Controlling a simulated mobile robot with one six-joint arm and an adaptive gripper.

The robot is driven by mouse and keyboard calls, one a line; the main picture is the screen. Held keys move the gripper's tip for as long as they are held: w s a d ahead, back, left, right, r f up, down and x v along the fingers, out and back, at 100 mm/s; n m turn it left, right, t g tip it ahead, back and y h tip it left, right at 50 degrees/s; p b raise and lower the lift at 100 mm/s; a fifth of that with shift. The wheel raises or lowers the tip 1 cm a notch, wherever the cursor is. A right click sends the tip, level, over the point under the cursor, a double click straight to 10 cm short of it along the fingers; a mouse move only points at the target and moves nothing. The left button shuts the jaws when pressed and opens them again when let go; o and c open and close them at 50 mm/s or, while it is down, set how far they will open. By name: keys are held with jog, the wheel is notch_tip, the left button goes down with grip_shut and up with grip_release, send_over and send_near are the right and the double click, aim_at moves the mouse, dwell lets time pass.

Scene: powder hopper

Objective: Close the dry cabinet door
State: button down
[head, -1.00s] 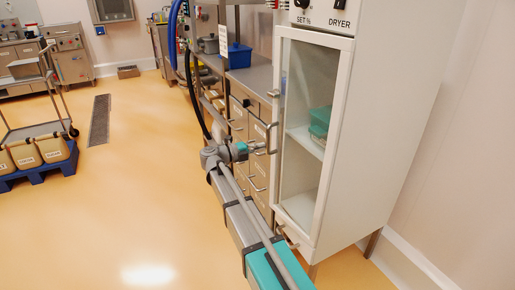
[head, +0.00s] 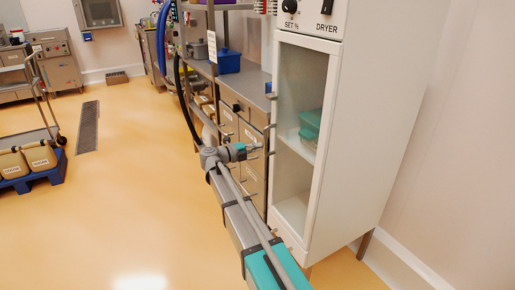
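The dry cabinet (head: 383,130) is the tall white unit on the right, marked DRYER. Its narrow front has a white frame (head: 318,160) around a tall pane or opening. A teal container (head: 310,122) shows on a shelf inside. I cannot tell whether the door is fully against the frame. A thin grey handle (head: 271,127) stands at the left edge of the front. My gripper (head: 256,150) is just left of it, at mid-height of the cabinet. Its fingers are small here; their opening and any contact with the handle cannot be made out.
A steel bench with drawers (head: 229,120) stands behind my arm, with a blue bin (head: 229,61) on top. A cart (head: 38,135) and a blue pallet (head: 38,178) with tan containers are at the left. The floor (head: 120,205) between is clear.

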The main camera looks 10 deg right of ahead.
jog(key=shift+w+d+r, duration=0.1)
jog(key=shift+w+d, duration=0.15)
jog(key=shift+d, duration=0.05)
jog(key=shift+a, duration=0.1)
jog(key=w+v, duration=0.1)
jog(key=v, duration=1.3)
jog(key=shift+w+a, duration=0.25)
jog(key=shift+a, duration=0.15)
